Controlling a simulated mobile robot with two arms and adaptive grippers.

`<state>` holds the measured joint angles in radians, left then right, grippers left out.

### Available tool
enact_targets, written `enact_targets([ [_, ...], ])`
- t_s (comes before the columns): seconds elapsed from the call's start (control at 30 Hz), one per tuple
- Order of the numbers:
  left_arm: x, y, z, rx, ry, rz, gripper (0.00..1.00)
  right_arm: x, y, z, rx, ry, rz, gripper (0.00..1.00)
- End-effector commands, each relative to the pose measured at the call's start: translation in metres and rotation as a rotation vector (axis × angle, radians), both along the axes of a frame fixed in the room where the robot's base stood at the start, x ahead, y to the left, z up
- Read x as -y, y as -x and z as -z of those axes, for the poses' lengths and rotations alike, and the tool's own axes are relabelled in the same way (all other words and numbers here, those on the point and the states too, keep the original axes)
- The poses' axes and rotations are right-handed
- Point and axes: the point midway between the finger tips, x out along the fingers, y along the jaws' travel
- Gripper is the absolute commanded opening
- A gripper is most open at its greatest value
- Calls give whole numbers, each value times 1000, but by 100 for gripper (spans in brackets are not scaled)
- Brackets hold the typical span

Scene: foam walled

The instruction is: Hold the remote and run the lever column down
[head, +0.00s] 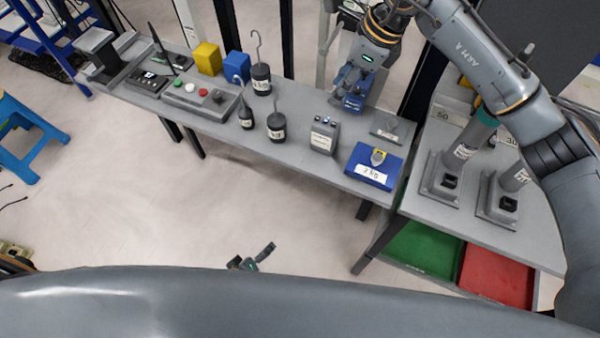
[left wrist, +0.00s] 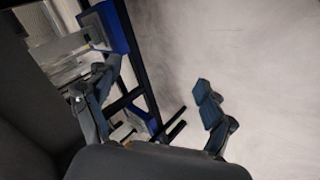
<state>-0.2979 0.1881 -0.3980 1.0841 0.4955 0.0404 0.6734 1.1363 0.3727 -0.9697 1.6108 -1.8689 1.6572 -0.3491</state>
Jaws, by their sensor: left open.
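I cannot tell for certain which thing is the remote. A small dark box with an upright black stick (head: 152,80) lies toward the left end of the bench. A pale upright column (head: 324,45) with a small arm at its side stands behind the bench; it may be the lever column. My right gripper (head: 352,98) reaches down at the bench's back edge, right of that column; whether its fingers hold anything is unclear. My left gripper (head: 254,256) is low over the floor, mostly hidden by my body. In the left wrist view it (left wrist: 157,78) is open and empty.
The grey bench (head: 290,110) carries dark weights (head: 277,125), a button panel (head: 200,96), a small box with buttons (head: 323,136) and a blue scale (head: 374,166). Two grey stands (head: 443,180) are on the right table, above green (head: 424,248) and red (head: 498,277) trays. Floor in front is clear.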

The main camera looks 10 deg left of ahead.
Motion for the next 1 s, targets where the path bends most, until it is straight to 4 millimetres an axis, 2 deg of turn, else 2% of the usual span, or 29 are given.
enact_targets([
  [0.03,11,-19,-23,43,104,-67,83,0,0,0,0,-1,0,38],
  [0.1,26,-42,-56,86,268,-168,83,0,0,0,0,-1,0,38],
  [0.17,39,-58,-85,115,419,-249,83,0,0,0,-1,-1,0,38],
  [0.3,67,-86,-159,140,811,-423,83,0,0,0,-1,-1,0,38],
  [0.5,97,-101,-263,51,1413,-635,83,0,0,0,-1,-1,0,38],
  [0.6,104,-100,-302,-35,1666,-718,83,0,0,0,-1,-1,0,38],
  [0.7,109,-97,-329,-117,1850,-780,83,0,0,0,-1,-1,0,38],
  [0.8,111,-95,-344,-172,1953,-816,83,0,0,0,-1,-1,0,38],
  [1.0,116,-109,-350,-195,2000,-832,83,0,0,0,-1,-1,0,38],
])
